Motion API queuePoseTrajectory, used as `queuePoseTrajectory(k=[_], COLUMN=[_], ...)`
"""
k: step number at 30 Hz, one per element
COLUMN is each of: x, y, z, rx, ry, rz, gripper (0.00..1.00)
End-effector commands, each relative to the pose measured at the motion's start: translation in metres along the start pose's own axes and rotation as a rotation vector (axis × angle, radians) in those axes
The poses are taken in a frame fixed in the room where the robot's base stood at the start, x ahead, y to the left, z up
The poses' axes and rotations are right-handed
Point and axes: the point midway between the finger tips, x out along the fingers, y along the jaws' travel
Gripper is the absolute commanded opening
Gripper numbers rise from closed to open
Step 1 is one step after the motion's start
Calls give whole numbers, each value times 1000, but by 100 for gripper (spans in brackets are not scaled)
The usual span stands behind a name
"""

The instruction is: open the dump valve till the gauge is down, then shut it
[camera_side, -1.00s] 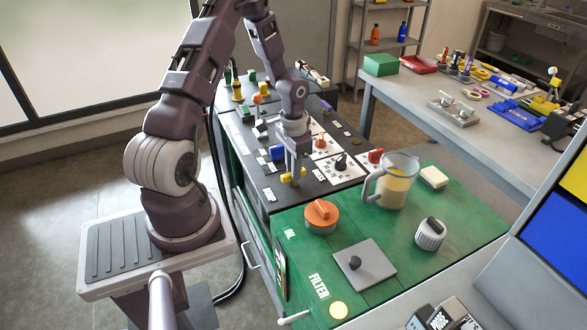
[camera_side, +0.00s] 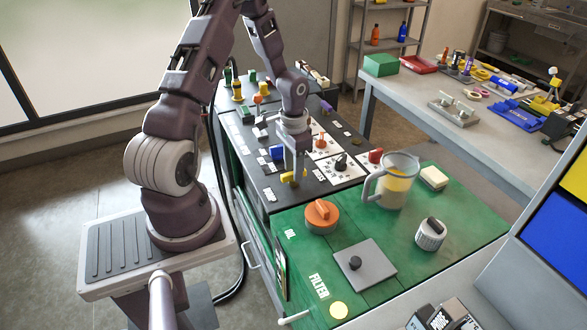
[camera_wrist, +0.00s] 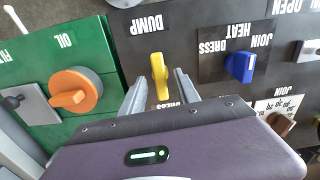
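The yellow dump valve handle (camera_wrist: 159,76) is beside the upside-down DUMP label on the dark panel in the wrist view, lying lengthwise up and down the picture. It also shows in the side view (camera_side: 287,177), partly covered by my fingers. My gripper (camera_side: 297,178) is low over the panel at the handle. In the wrist view my gripper (camera_wrist: 160,78) is open, with one finger on each side of the handle and a gap on both sides.
A blue knob (camera_wrist: 240,67) and an orange OIL cap (camera_wrist: 75,90) flank the valve.

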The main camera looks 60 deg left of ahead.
Motion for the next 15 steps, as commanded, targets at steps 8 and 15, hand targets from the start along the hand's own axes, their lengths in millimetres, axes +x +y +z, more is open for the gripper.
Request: queuePoseTrajectory(k=[8, 15], x=[-54, -65], y=[-1, 0], z=[0, 0], rx=[-2, 0], ry=[4, 1], rz=[-3, -1], gripper=[38, 38])
